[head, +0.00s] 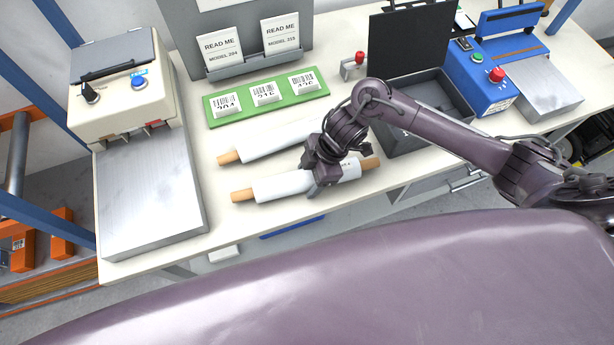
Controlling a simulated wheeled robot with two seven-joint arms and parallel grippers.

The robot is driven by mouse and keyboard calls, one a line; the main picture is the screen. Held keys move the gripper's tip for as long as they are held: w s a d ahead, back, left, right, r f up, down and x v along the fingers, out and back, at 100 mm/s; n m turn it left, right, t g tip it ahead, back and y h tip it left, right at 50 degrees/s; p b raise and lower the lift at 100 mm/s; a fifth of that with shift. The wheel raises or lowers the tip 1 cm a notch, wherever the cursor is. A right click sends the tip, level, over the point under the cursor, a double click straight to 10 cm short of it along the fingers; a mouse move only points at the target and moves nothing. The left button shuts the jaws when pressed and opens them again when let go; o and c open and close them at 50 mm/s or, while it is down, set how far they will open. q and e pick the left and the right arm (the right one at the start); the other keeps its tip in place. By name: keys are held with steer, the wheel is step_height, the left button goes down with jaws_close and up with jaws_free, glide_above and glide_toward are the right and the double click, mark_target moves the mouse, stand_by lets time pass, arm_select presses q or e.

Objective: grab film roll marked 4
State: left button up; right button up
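Two white film rolls with wooden ends lie on the white table in the head view. The front roll (279,187) lies nearer the table's front edge. The back roll (268,143) lies behind it, its right part hidden by my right arm. My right gripper (323,179) is down at the front roll, right of its middle, and covers part of it. Whether its fingers are closed on the roll cannot be told. A small dark mark shows on the front roll right of the gripper, too small to read. My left gripper is not in view.
A green tray (236,123) with several barcode tags lies behind the rolls. A beige machine with a metal plate (150,195) stands left. A dark open box (455,110) and a blue machine (480,80) stand right. A grey holder with READ ME cards (219,48) stands behind.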

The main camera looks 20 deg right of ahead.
steer(key=c, duration=0.7)
steer(key=shift+r, duration=0.1)
steer(key=c, duration=0.4)
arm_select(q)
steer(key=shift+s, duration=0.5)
arm_select(e)
steer(key=shift+w, duration=0.1)
